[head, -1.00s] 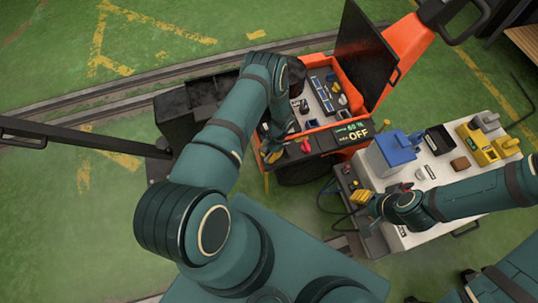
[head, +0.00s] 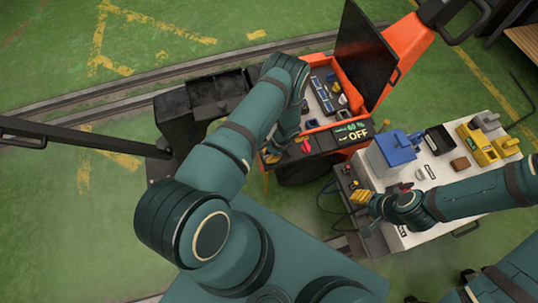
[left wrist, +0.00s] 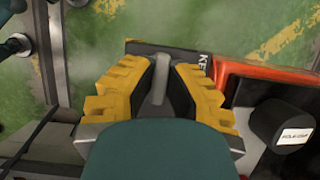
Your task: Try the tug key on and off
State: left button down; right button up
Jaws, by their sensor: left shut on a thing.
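The orange tug (head: 385,92) stands with its dark lid raised. Its front panel display (head: 352,134) reads 60 % and OFF. My left gripper (head: 268,156) is at the left end of this panel, partly hidden by my arm. In the left wrist view its yellow fingers (left wrist: 160,82) are shut on a grey upright piece, which looks like the tug key (left wrist: 159,78). It stands at the dark panel beside the partly hidden KEY lettering (left wrist: 204,62). How it sits in the switch is hidden. My right gripper (head: 362,198) is over the left end of the white cart; its finger gap is unclear.
The white cart (head: 432,176) carries a blue box (head: 397,148), a black tray (head: 438,139) and a yellow device (head: 478,145). A red knob (head: 306,144) is on the tug panel. A black round knob (left wrist: 281,124) is right of my left fingers.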

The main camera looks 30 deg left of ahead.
pick_arm(q)
jog(key=shift+s, duration=0.1)
jog(key=c, duration=1)
grip_release()
jog(key=v, duration=1.2)
jog(key=s+d+r+n+t+h, duration=0.1)
jog(key=s+d+r+n+h, duration=0.1)
jog(key=s+d+r+n, duration=0.1)
jog(key=s+d+r+n+t+h, duration=0.2)
jog(key=s+d+r+n, duration=0.1)
jog(key=s+d+r, duration=0.2)
jog(key=s+d+r+n+t+h, duration=0.2)
jog(key=s+d+r+n+h, duration=0.1)
jog(key=s+d+r, duration=0.1)
jog(key=shift+s+d+r+n, duration=0.15)
jog(key=shift+d+r+n, duration=0.25)
jog(key=shift+d+r, duration=0.55)
